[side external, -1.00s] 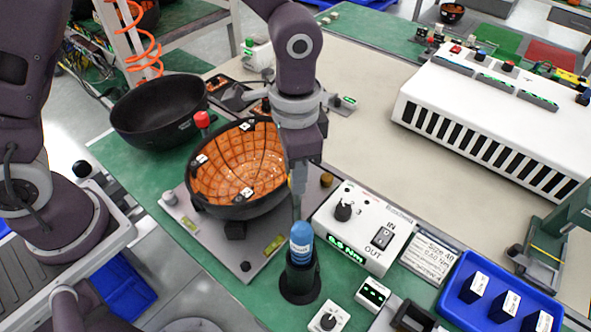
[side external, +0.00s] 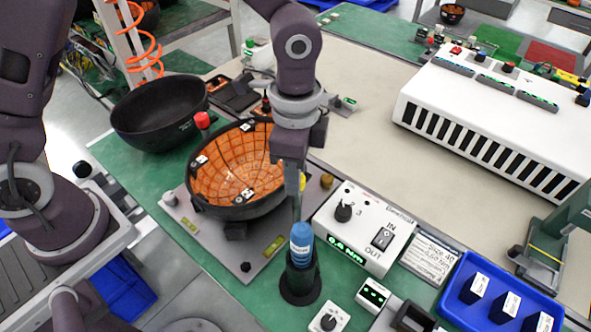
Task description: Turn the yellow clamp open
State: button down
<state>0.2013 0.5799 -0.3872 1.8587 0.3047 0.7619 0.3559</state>
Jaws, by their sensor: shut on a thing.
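My gripper (side external: 297,187) points down at the right edge of a black bowl (side external: 236,211) lined with orange tiles. Its jaws are shut, and a small yellow piece that looks like the yellow clamp (side external: 303,181) shows at the fingers. The fingers and wrist hide most of the clamp, so its turn angle cannot be read. The bowl sits tilted on a grey fixture plate (side external: 190,213). Black clips with white labels sit around its rim.
A blue-topped tool (side external: 301,241) stands in a black holder just below my gripper. A white control box (side external: 352,205) with a green readout is close on the right. A red knob (side external: 202,120) stands behind the bowl, and an empty black bowl (side external: 150,125) is at left.

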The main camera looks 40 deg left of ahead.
jog(key=c, duration=1.1)
grip_release()
jog(key=shift+c, duration=0.2)
jog(key=shift+r, duration=0.15)
notch_tip(320, 180, up, 7)
jog(key=shift+f, duration=0.15)
